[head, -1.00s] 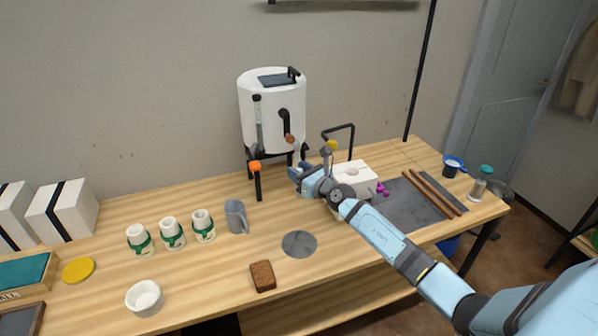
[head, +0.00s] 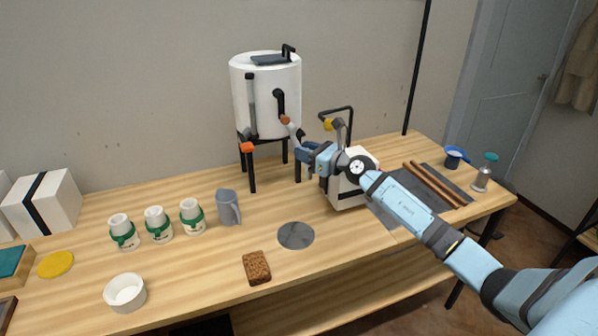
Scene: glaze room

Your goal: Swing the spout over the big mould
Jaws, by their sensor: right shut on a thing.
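A white tank (head: 265,100) stands on a dark stand at the back of the bench. A black spout (head: 279,99) bends down its front to a copper-coloured end (head: 285,119). My right gripper (head: 292,129) is at that end and looks shut on it; the contact is small and partly hidden. A white mould box with a dark band (head: 350,187) stands right of the tank, partly behind my right arm. Another, larger-looking white box with a black strap (head: 52,204) stands at the far left. My left gripper is not in view.
Several small items stand in front: green-banded jars (head: 159,228), a grey jug (head: 228,209), a white bowl (head: 125,293), a brown sponge (head: 257,268) and a grey disc (head: 296,236). A black bent tube (head: 337,109) rises behind the mould. Rods (head: 434,184) lie right.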

